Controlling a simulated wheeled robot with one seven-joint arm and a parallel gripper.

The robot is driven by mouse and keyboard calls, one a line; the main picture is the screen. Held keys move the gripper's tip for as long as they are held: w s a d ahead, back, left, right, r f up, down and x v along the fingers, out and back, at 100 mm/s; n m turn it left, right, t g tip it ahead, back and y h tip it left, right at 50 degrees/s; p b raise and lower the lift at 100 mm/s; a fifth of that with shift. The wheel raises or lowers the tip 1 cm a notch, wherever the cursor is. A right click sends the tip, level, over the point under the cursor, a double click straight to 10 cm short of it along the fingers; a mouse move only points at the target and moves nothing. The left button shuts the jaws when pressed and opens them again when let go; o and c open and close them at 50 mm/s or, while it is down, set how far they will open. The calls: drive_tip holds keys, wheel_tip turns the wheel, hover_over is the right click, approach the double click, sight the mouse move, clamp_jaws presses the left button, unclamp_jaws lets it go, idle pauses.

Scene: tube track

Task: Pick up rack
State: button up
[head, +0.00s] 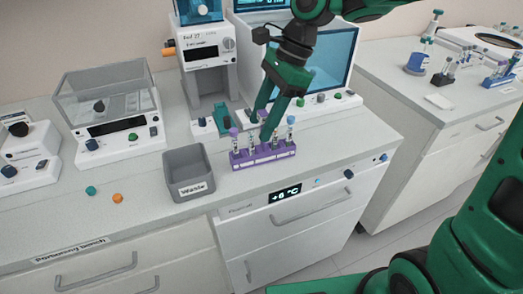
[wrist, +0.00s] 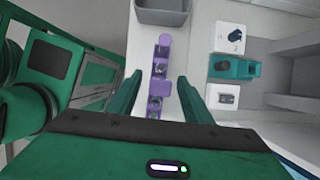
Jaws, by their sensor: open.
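The purple rack (head: 264,155) stands on the bench above the +6 °C drawer in the head view. It holds several upright tubes with coloured caps. My gripper (head: 262,116) is over the rack from above, its green fingers spread. In the wrist view the rack (wrist: 158,85) runs lengthwise between the two open fingers of my gripper (wrist: 157,90). I cannot tell whether either finger touches it. The near end of the rack is hidden behind my gripper body.
A grey waste bin (head: 188,173) stands just left of the rack. An instrument with a green holder (head: 222,117) stands behind, and a screen unit with knobs (head: 322,98) is behind right. Two small caps (head: 104,194) lie left. The bench front edge is close.

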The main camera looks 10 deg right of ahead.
drive_tip(key=shift+c, duration=0.6)
clamp_jaws()
drive_tip(key=shift+r, duration=0.1)
